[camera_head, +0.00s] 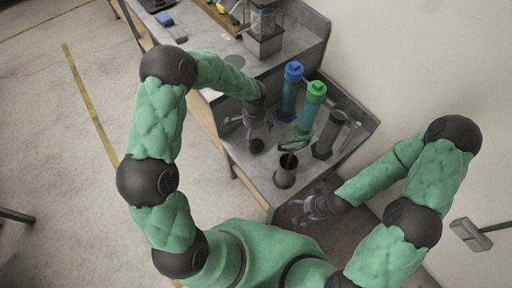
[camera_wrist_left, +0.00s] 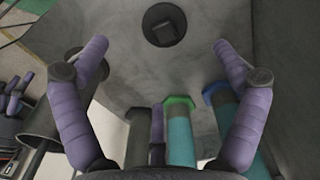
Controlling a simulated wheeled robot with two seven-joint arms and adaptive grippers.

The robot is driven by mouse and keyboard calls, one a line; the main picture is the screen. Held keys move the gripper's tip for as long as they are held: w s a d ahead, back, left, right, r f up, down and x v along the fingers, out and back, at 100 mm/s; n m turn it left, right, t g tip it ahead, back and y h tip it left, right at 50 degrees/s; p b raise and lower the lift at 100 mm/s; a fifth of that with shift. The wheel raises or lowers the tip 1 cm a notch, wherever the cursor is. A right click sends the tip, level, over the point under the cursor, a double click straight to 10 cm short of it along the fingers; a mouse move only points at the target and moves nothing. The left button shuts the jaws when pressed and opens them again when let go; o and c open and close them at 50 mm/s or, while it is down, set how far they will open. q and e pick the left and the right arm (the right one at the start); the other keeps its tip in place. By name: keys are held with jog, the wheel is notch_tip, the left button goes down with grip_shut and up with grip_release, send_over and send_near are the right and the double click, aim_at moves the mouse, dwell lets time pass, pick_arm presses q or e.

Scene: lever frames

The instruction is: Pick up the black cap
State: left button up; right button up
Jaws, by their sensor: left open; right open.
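The black cap (camera_head: 256,145) lies on the grey table near its left edge, just below my left gripper (camera_head: 256,124) in the head view. In the left wrist view the cap (camera_wrist_left: 164,25) is round and dark with a raised square block on top. It lies at the upper middle, beyond and between the spread purple fingers of my left gripper (camera_wrist_left: 160,52). That gripper is open and empty, with no finger touching the cap. My right gripper (camera_head: 314,207) is open and empty, low beside the table's front right corner.
A taller counter (camera_head: 285,62) is behind.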

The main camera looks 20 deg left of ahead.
aim_at(256, 143)
pick_arm(q)
jog(key=shift+w+a+f, duration=0.15)
jog(key=shift+w+f, duration=0.05)
jog(key=shift+f, duration=0.1)
notch_tip(256, 143, down, 5)
jog(key=shift+r+b, duration=0.1)
jog(key=shift+b, duration=0.9)
jog(key=f, duration=0.1)
jog(key=f+b, duration=0.1)
jog(key=f, duration=0.1)
jog(key=f+b, duration=0.1)
jog(key=f, duration=0.1)
jog(key=shift+w+d, duration=0.15)
jog(key=shift+d, duration=0.15)
jog(key=c, duration=1.2)
